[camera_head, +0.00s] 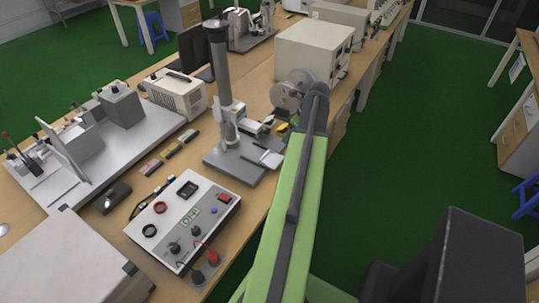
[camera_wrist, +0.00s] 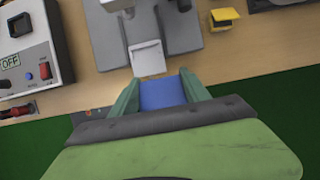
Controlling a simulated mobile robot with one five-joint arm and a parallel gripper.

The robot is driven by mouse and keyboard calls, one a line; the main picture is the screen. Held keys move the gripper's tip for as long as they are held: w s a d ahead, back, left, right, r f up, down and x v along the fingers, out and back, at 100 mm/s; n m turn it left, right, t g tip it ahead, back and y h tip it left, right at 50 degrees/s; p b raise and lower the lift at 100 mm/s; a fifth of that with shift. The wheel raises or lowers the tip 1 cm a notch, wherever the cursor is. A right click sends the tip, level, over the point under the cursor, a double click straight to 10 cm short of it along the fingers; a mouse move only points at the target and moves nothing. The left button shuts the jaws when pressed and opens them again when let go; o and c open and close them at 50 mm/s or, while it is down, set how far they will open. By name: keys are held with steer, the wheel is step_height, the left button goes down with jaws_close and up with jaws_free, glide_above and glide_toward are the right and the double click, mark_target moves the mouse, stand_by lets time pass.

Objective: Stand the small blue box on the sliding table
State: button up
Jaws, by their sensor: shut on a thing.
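The small blue box (camera_wrist: 162,93) is between the two teal fingers of my gripper (camera_wrist: 160,88) in the wrist view. The gripper is shut on it. A small pale plate, which looks like the sliding table (camera_wrist: 148,58), lies just ahead of the box at the front of a grey column stand. In the wrist view the box appears apart from the plate; its height above the bench is hard to tell. In the head view the plate (camera_head: 262,156) is left of my green arm. My gripper and the box are not visible there.
The grey stand base (camera_head: 228,170) carries a tall column (camera_head: 222,80). A yellow item (camera_wrist: 224,17) sits to its right. A control box (camera_head: 183,220) with knobs and red leads stands at the near left. The wooden bench edge drops to green floor (camera_head: 420,140).

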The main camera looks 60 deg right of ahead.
steer(key=b, duration=0.4)
glide_toward(265, 155)
steer(key=w, duration=0.2)
steer(key=shift+w+d+f, duration=0.15)
steer(key=shift+w+f, duration=0.1)
steer(key=shift+w, duration=0.05)
steer(key=shift+f+b, duration=2.55)
steer(key=shift+b, duration=0.25)
steer(key=o, duration=1.4)
steer(key=p+v, duration=1.2)
steer(key=v, duration=0.1)
steer(key=shift+w+r, duration=0.2)
